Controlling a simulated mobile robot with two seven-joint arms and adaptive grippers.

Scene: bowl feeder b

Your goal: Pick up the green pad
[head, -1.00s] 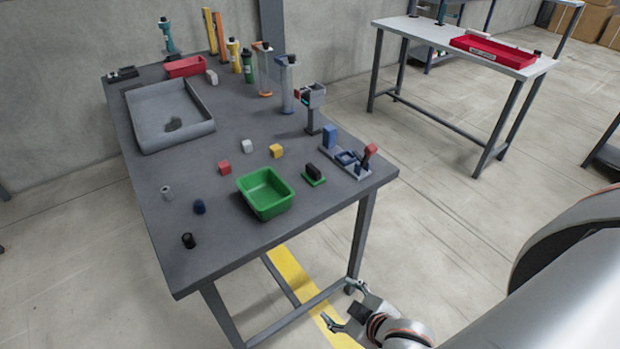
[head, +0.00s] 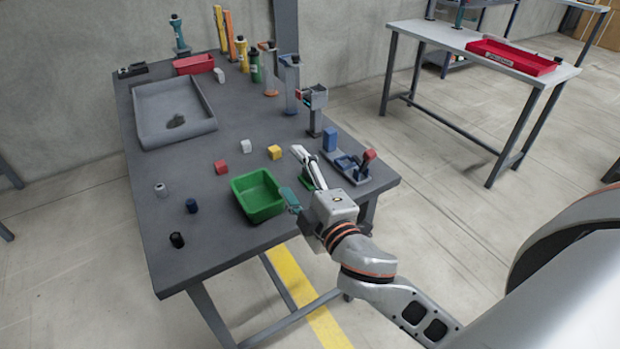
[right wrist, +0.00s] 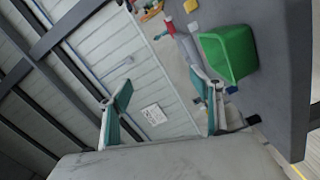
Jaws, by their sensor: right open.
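The green pad (head: 306,183) lies on the grey table (head: 215,245), near its right edge, between the green bin (head: 262,213) and the blue-and-grey fixture (head: 349,167). My right gripper's fingers hide most of it in the head view, along with the dark block that stood on it earlier. My right gripper (head: 291,171) is open, with its fingers over or beside the pad. I cannot tell its height above the table. In the right wrist view the open fingers (right wrist: 162,78) are apart and the pad cannot be made out. My left gripper is not in view.
The green bin stands close to the gripper's left finger. A post with a box-like head (head: 314,105) stands behind.

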